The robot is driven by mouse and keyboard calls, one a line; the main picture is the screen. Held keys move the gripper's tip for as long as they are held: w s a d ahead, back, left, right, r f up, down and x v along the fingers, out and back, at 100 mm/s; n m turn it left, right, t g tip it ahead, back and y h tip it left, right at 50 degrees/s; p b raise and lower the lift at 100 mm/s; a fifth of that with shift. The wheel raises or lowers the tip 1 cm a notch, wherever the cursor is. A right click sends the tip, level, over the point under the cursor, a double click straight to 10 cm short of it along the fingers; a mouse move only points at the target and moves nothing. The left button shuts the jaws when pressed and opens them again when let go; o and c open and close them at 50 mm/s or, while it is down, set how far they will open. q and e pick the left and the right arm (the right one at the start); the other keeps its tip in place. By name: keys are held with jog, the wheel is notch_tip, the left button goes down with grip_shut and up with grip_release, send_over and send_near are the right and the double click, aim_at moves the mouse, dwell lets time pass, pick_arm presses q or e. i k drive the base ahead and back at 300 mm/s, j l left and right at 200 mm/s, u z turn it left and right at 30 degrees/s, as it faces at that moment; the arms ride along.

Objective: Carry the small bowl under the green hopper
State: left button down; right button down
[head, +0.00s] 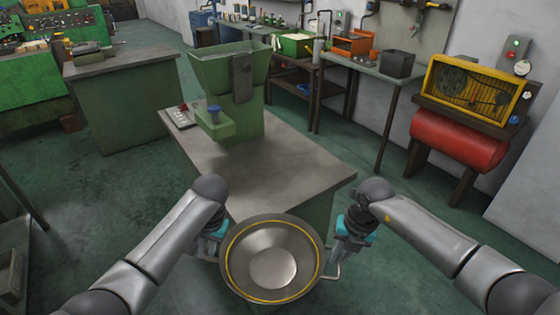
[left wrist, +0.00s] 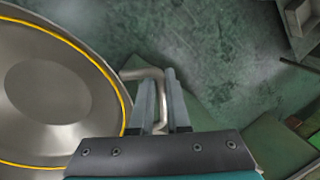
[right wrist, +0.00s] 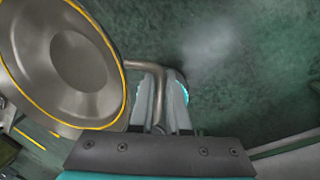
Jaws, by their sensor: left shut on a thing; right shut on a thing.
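The small bowl (head: 272,260) is a round steel bowl with a yellow ring inside its rim, held level in front of the table's near edge in the head view. My left gripper (head: 210,248) is shut on its left handle, a bent metal bar that shows in the left wrist view between the fingers (left wrist: 160,100). My right gripper (head: 340,250) is shut on the right handle, seen in the right wrist view between the fingers (right wrist: 160,100). The bowl is empty. The green hopper (head: 232,85) stands on the far part of the table, beyond the bowl.
The table (head: 270,175) has a bare grey top between the bowl and the hopper. A small panel with a red knob (head: 182,112) lies left of the hopper. A red drum (head: 455,145) stands at the right. Green floor is free on both sides.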

aim_at(280, 173)
jog(key=i, duration=1.35)
